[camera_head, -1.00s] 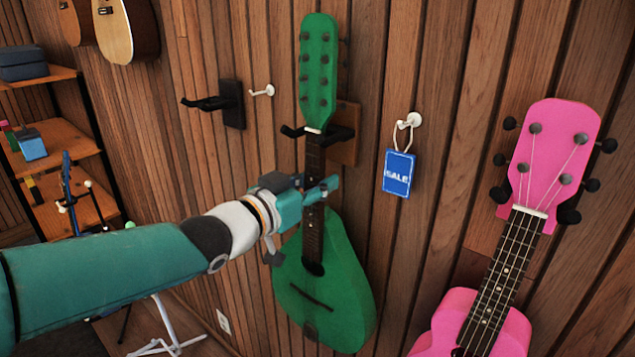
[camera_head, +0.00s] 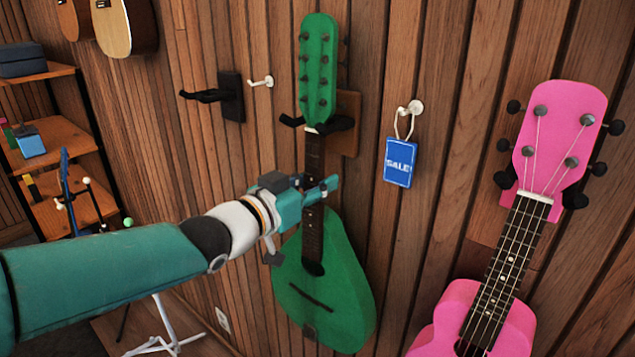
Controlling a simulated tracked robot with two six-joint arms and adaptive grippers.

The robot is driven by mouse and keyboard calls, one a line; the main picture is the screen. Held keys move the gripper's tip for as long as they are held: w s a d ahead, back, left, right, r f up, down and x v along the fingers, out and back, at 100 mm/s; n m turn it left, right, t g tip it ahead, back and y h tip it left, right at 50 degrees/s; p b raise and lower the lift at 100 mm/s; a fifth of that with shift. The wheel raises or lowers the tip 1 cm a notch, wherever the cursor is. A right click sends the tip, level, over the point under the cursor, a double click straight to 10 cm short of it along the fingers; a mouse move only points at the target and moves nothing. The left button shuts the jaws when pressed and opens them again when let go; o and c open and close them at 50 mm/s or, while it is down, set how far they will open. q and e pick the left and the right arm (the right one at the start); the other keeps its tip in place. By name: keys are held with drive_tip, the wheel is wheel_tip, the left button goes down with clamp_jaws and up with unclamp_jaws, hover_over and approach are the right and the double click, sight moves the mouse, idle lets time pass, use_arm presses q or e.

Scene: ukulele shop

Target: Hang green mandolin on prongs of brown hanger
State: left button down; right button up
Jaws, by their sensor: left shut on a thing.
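The green mandolin (camera_head: 335,275) is upright against the wooden wall, headstock up, in the middle of the view. My left gripper (camera_head: 325,190) is shut on its neck, below the headstock. The brown hanger (camera_head: 349,122) is a brown wall plate with two black prongs. The prongs show on either side of the neck just under the headstock. I cannot tell whether the headstock rests on them. My right gripper is not in view.
An empty black hanger (camera_head: 230,97) and a small white hook (camera_head: 262,81) are on the wall to the left. A blue SALE tag (camera_head: 400,162) hangs from a white hook to the right. A pink ukulele (camera_head: 500,290) is at the right. Shelves (camera_head: 60,145) stand at the left.

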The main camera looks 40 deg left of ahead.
use_arm(q)
drive_tip(key=shift+r, duration=0.25)
drive_tip(key=c, duration=0.8)
unclamp_jaws()
drive_tip(key=shift+o, duration=0.4)
drive_tip(key=shift+s, duration=0.1)
drive_tip(key=shift+f, duration=0.35)
drive_tip(key=shift+r, duration=0.1)
drive_tip(key=shift+s+r, duration=0.1)
drive_tip(key=shift+s, duration=0.3)
drive_tip(key=shift+s+p, duration=0.3)
drive_tip(key=shift+s, duration=0.25)
drive_tip(key=shift+s+a, duration=0.1)
drive_tip(key=shift+s, duration=0.05)
